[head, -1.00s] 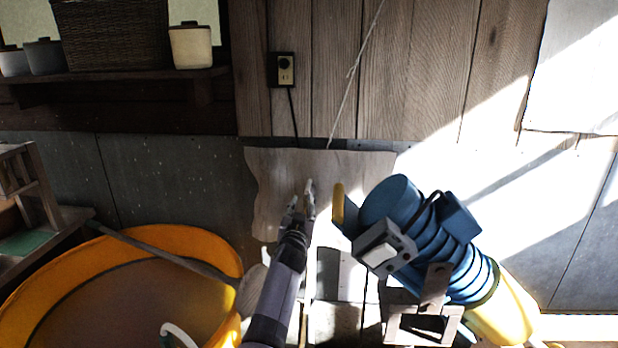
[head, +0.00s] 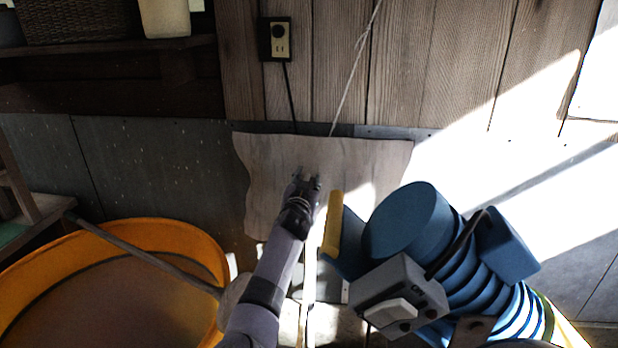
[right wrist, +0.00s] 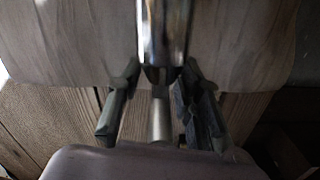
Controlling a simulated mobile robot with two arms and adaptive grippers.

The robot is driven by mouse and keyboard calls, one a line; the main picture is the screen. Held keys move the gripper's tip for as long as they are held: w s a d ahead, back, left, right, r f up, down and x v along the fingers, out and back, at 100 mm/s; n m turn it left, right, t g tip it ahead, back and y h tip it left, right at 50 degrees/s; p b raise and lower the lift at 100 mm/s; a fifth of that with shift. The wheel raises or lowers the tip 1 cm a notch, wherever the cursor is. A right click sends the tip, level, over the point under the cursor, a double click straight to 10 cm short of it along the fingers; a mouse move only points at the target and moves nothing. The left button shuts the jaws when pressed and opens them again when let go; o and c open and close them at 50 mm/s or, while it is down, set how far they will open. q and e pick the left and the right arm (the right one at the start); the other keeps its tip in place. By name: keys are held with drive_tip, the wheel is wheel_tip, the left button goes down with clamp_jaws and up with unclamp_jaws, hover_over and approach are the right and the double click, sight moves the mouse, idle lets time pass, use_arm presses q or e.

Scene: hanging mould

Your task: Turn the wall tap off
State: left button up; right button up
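My right gripper (head: 306,182) reaches up to the pale wavy-edged board on the wall in the head view. In the right wrist view its two dark fingers (right wrist: 160,85) are spread apart. A shiny chrome cylinder, seemingly part of the wall tap (right wrist: 163,38), stands at the top between the fingertips. A thinner metal rod (right wrist: 160,115) shows below it between the fingers. I cannot tell whether the fingertips touch the chrome. In the head view I cannot make out the tap, and its handle is not clear. My left gripper is not in view.
A large blue ribbed machine (head: 410,225) with a yellow bar (head: 333,225) stands close right of my right arm. An orange tub (head: 205,255) with a long handle (head: 145,255) across it lies left. A wall socket (head: 277,40) with a cord is above the board (head: 345,150).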

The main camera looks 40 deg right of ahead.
drive_tip(key=shift+s+a+r, duration=0.1)
drive_tip(key=shift+a+r, duration=0.1)
drive_tip(key=shift+c, duration=0.2)
drive_tip(key=shift+f, duration=0.1)
clamp_jaws()
